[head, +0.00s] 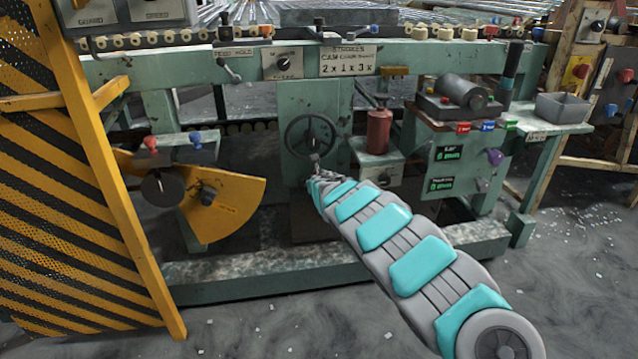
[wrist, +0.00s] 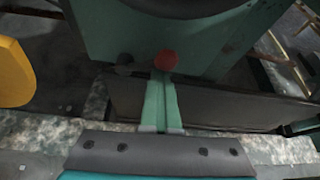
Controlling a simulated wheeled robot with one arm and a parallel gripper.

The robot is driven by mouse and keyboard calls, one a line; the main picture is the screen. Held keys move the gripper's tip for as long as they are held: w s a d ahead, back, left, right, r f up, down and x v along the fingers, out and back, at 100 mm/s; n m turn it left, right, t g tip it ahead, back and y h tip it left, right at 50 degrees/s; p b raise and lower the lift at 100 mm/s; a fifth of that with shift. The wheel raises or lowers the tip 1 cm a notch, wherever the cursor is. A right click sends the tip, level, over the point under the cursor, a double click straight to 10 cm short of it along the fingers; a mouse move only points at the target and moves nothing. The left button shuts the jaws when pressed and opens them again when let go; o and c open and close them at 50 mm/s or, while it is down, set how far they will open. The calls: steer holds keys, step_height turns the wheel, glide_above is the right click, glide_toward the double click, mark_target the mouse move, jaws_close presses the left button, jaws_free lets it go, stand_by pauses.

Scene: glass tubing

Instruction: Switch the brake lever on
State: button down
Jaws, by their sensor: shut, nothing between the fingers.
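In the wrist view a red round knob (wrist: 166,60) sits at the tips of my gripper (wrist: 160,82), in front of a green machine panel. A short dark rod (wrist: 124,64) shows just left of it. I read no brake label, so I cannot tell for sure that this knob belongs to the brake lever. My gripper's fingers are shut together and empty; whether they touch the knob is unclear. In the head view my gripper (head: 316,162) is small, just below the black handwheel (head: 311,136), and the red knob is not distinguishable there.
A yellow quadrant plate (head: 235,205) and red and blue knobbed levers (head: 151,144) stand left. A red canister (head: 379,131) stands right of the handwheel. A striped yellow guard (head: 75,190) fills the left side. A base beam (head: 330,262) runs low across the front.

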steer(key=shift+s+a+r+n+t+h+p, duration=0.1)
steer(key=shift+a+r+n+t+h+p, duration=0.1)
steer(key=shift+a+r+n+h+p, duration=0.25)
steer(key=shift+s+a+r+n+t+h+p, duration=0.1)
steer(key=shift+a+r+n+t+h+p, duration=0.2)
steer(key=shift+n, duration=0.35)
steer(key=shift+d+f, duration=0.1)
